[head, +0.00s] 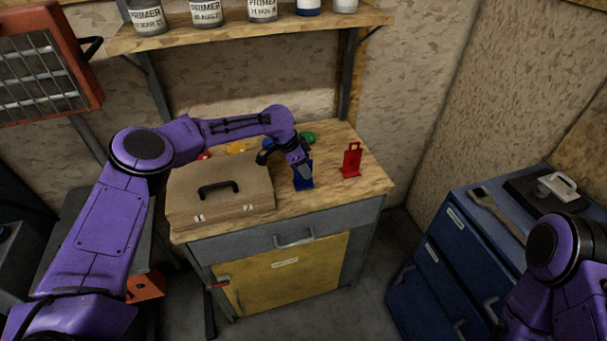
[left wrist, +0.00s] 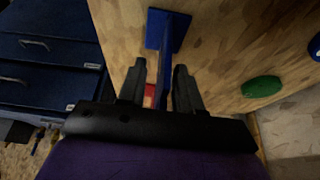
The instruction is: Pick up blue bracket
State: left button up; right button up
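The blue bracket (head: 304,183) stands on the wooden bench top, partly hidden behind my left gripper (head: 303,171). In the left wrist view, the bracket's flat base (left wrist: 177,22) and a thin upright show past the fingers. My left gripper (left wrist: 160,82) is open, its two dark fingers apart on either side of the upright. I see a gap beside the upright, and cannot tell if either finger touches it. A red bracket (head: 351,160) stands to the right on the bench. My right arm shows at the lower right, but its gripper is out of view.
A brown case (head: 245,188) with a black handle lies left of the blue bracket. Green (head: 308,137), yellow (head: 236,148) and red (head: 204,156) items lie toward the back. A shelf (head: 230,31) of cans hangs above. A blue drawer cabinet (head: 440,245) stands at the right.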

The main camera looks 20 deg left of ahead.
pick_arm(q)
grip_shut()
jog(key=shift+a, duration=0.1)
